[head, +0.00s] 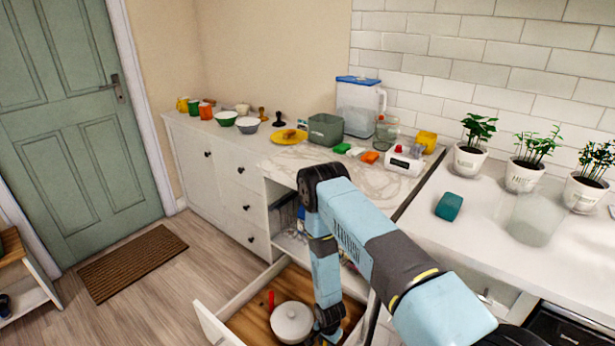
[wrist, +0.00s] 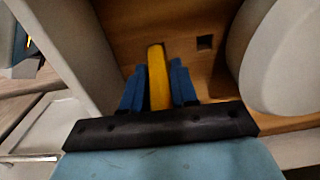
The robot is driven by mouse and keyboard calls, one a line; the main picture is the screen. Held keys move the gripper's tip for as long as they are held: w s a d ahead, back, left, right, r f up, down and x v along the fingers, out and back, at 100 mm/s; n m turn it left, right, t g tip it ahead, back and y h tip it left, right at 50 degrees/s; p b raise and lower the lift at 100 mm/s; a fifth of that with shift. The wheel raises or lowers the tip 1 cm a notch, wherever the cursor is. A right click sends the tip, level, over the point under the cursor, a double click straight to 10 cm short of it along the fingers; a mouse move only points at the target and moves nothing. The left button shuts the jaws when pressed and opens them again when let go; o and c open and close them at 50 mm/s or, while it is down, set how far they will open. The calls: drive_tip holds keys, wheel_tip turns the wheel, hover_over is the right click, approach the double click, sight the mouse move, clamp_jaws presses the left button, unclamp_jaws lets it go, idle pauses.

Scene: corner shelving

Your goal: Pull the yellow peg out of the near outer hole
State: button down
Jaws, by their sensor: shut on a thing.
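The yellow peg (wrist: 157,68) stands between the two blue fingers of my gripper (wrist: 157,88) in the wrist view. The fingers are shut on it from both sides. Its far end lies against the wooden board (wrist: 185,18); I cannot tell whether it is in a hole. An empty square hole (wrist: 204,42) shows in the board to the right of the peg. In the head view my gripper (head: 328,318) is down in the open drawer, and the peg is hidden there.
A red upright thing (head: 271,299) is left of the pot. The marble counter (head: 300,158) is above the drawer.

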drive_tip(key=shift+s+d+r, duration=0.5)
drive_tip(key=shift+s+r, duration=0.2)
drive_tip(key=shift+r, duration=1.15)
drive_tip(key=shift+w+a+r, duration=0.15)
drive_tip(key=shift+w+a+r, duration=0.1)
drive_tip(key=shift+w, duration=0.1)
